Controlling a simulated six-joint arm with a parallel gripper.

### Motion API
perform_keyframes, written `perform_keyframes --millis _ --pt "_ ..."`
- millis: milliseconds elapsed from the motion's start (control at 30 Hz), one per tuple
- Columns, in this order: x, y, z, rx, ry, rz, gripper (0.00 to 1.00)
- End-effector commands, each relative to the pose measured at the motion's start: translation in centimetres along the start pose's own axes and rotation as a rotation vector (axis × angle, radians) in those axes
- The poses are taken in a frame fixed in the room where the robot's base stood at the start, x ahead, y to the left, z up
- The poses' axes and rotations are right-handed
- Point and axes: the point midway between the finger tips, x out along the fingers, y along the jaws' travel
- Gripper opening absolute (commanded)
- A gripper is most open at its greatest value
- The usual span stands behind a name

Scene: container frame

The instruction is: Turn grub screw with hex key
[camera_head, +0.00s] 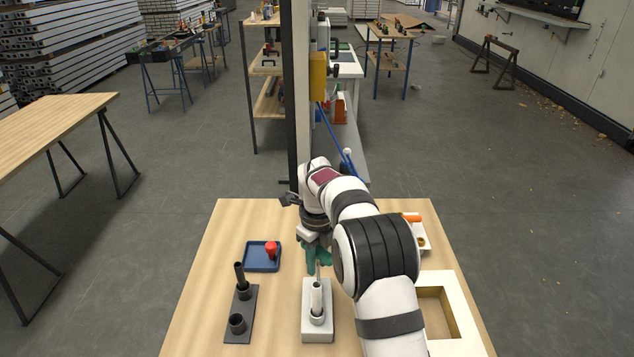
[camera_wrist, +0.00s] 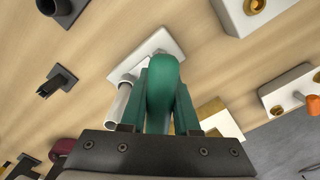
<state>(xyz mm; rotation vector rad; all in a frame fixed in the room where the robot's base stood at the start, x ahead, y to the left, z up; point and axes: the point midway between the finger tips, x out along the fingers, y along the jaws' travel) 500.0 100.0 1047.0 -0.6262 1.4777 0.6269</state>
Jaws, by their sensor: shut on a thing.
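My gripper (camera_head: 318,262) has green fingers and hangs low over the table, just behind the pale block. In the wrist view it (camera_wrist: 160,108) is shut on a rounded green thing (camera_wrist: 163,78), which looks like the handle of the hex key. The key's tip is hidden below the handle. The pale block (camera_head: 317,334) carries an upright silver tube (camera_head: 316,300); in the wrist view the tube (camera_wrist: 119,104) stands left of the fingers and the block's plate (camera_wrist: 158,42) lies beyond them. I cannot make out the grub screw.
A dark plate (camera_head: 240,318) with two black sockets lies left of the block. A blue tray (camera_head: 262,264) holds a red piece (camera_head: 271,250). At right are a white tray (camera_head: 424,243) with an orange-handled item (camera_head: 412,218) and a white open frame (camera_head: 458,299). Bare wood lies between them.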

Motion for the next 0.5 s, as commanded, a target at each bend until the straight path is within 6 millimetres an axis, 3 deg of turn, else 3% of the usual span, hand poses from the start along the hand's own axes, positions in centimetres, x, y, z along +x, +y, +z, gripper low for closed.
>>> perform_keyframes --millis 133,233,500 --pt "-1.4 -0.2 -0.9 -0.123 -0.002 -0.002 0.0" --pt "-3.6 -0.2 -2.4 -0.344 -0.002 -0.003 0.0" --pt "-11.2 0.8 -9.5 -1.263 0.001 -0.004 0.0"
